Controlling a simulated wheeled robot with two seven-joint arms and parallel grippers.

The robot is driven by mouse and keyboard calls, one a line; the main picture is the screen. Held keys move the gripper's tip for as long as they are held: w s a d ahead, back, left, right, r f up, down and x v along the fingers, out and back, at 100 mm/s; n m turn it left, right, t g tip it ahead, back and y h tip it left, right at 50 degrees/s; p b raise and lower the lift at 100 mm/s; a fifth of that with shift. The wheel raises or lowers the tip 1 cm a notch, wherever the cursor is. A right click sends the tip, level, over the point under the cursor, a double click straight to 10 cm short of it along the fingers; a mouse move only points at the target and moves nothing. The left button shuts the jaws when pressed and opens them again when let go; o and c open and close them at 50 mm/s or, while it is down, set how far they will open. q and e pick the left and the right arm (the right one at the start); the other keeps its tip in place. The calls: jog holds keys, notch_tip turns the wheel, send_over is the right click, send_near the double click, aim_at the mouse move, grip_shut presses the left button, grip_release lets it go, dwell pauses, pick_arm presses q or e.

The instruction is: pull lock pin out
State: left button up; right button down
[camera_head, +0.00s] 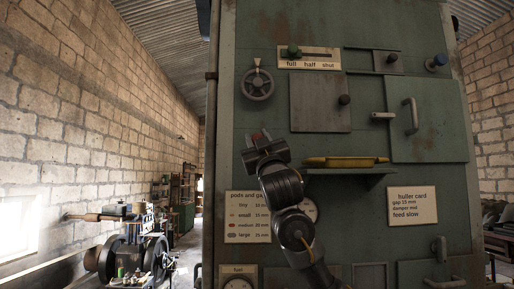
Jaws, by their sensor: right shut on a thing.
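My right gripper (265,150) is in front of the left part of the green machine cabinet (365,225), below the small handwheel (257,84). Its arm comes up from the bottom of the view. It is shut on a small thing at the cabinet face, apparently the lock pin. The gripper body hides most of that thing; only a reddish spot (257,137) shows at the gripper's upper edge. I cannot tell how far the pin sits in its hole. My left gripper is not in view.
A shelf (372,174) with a yellow tool (345,162) juts out right of the gripper. Placards flank my arm. Other machinery (130,255) stands at left.

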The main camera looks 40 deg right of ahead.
jog(key=shift+w+a+f, duration=0.1)
jog(key=shift+w+f, duration=0.05)
jog(key=c, duration=1.4)
grip_release()
jog(key=o, duration=0.4)
jog(key=shift+s, duration=0.25)
jog(key=shift+c, duration=0.2)
jog(key=shift+s+f, duration=0.2)
jog(key=shift+f, duration=0.1)
jog(key=b+v, duration=0.6)
jog(key=v, duration=0.4)
